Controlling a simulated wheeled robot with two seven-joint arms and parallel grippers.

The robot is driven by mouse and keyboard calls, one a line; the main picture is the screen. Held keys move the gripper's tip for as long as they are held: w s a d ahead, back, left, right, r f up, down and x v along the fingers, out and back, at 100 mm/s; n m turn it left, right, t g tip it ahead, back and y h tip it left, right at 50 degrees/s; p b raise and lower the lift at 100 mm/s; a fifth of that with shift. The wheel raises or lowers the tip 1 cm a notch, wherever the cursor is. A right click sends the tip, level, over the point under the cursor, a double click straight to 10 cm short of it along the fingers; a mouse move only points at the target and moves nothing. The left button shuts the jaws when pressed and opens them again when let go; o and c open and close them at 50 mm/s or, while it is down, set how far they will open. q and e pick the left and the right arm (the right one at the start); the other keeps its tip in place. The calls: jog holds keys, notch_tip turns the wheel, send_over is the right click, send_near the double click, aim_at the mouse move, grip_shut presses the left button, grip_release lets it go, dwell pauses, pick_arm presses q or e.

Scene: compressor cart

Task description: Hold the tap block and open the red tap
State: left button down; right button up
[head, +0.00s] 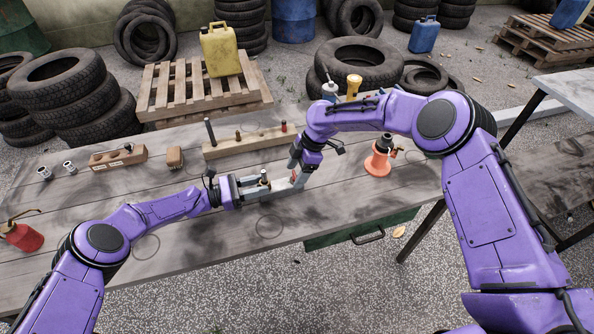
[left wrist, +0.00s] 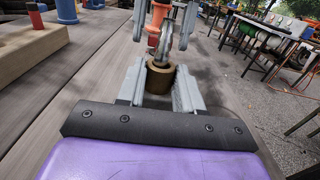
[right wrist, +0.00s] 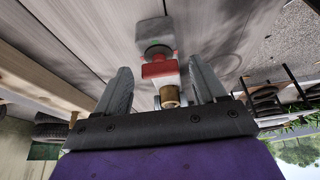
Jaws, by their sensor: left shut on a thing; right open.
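The tap block shows in the left wrist view as a brass cylinder (left wrist: 160,79) with a grey metal part above it. My left gripper (head: 264,187) is shut on it, one finger on each side, above the bench. My right gripper (head: 297,178) is close by on the right, pointing down, with its fingers apart. In the right wrist view the red tap (right wrist: 160,70) lies ahead between the open fingers (right wrist: 160,82), with a brass end (right wrist: 170,96) nearer the palm. I cannot tell whether either right finger touches the tap. The right gripper partly hides the tap in the head view.
An orange stand (head: 377,162) with a dark top is right of my right gripper. A wooden rack with pegs (head: 240,146), wooden blocks (head: 118,158) and a red oil can (head: 22,237) are on the bench. The front middle of the bench (head: 200,245) is mostly clear.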

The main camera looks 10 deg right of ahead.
jog(key=c, duration=1.1)
jog(key=shift+o, duration=0.2)
jog(key=shift+m, duration=0.3)
jog(key=m+t, duration=0.1)
jog(key=m, duration=0.2)
jog(key=shift+s+t, duration=0.15)
jog(key=shift+t, duration=0.15)
jog(key=m, duration=0.2)
jog(key=m+t+h, duration=0.1)
jog(key=m, duration=0.2)
jog(key=shift+s+a+t, duration=0.1)
jog(key=shift+t, duration=0.2)
jog(key=m+t+h, duration=0.1)
jog(key=m, duration=0.3)
jog(key=shift+a, duration=0.1)
jog(key=shift+s+a+m+t+h, duration=0.15)
jog(key=shift+m+h, duration=0.35)
jog(key=shift+m, duration=0.75)
jog(key=shift+w+d+m+t+h, duration=0.15)
jog(key=shift+m+h, duration=0.35)
jog(key=shift+m, duration=0.75)
jog(key=shift+s+a, duration=0.1)
